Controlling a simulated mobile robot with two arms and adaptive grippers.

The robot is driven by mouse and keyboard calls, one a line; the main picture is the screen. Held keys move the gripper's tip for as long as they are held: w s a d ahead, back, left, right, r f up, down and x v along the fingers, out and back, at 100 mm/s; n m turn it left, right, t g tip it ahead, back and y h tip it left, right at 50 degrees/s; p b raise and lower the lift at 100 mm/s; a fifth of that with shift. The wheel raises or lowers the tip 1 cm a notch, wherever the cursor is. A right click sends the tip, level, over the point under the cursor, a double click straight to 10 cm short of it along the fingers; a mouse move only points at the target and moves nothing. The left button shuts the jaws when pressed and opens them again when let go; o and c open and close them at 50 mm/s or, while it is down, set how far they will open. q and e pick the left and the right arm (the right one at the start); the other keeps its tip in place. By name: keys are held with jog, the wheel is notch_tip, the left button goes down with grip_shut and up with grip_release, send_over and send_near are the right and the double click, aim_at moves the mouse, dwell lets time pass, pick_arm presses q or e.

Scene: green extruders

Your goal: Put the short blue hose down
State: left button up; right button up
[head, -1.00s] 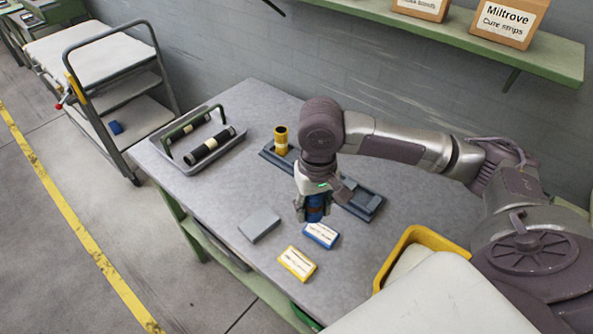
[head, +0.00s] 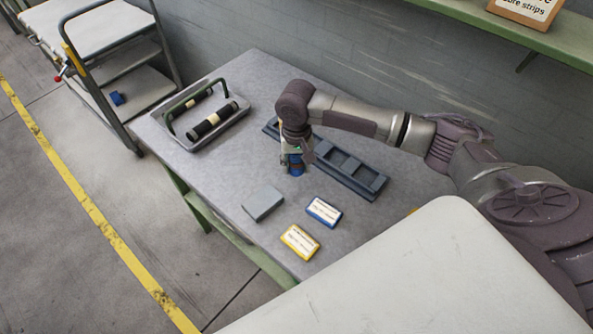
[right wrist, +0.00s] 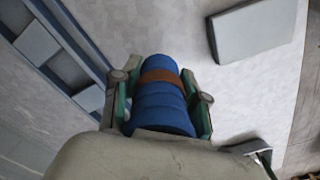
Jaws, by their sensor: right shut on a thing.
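My right gripper (head: 292,160) is shut on the short blue hose (head: 296,170), which has a brown band around its middle. In the right wrist view the blue hose (right wrist: 162,112) sits between the two fingers of the gripper (right wrist: 162,88). The hose is upright over the grey table (head: 235,165), beside the front of the dark blue-grey slotted rack (head: 350,172). I cannot tell whether its lower end touches the table. The rack also shows at the left in the wrist view (right wrist: 75,70). The yellow hose is hidden behind my right arm. My left gripper is out of view.
A grey block (head: 262,203), a blue-edged card (head: 323,211) and a yellow-edged card (head: 300,241) lie near the front. Bare table lies between tray and gripper.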

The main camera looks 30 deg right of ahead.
aim_at(296, 180)
jog(key=shift+f+p, duration=0.4)
jog(key=shift+f, duration=1.6)
jog(key=o, duration=1.2)
jog(key=shift+f, duration=0.1)
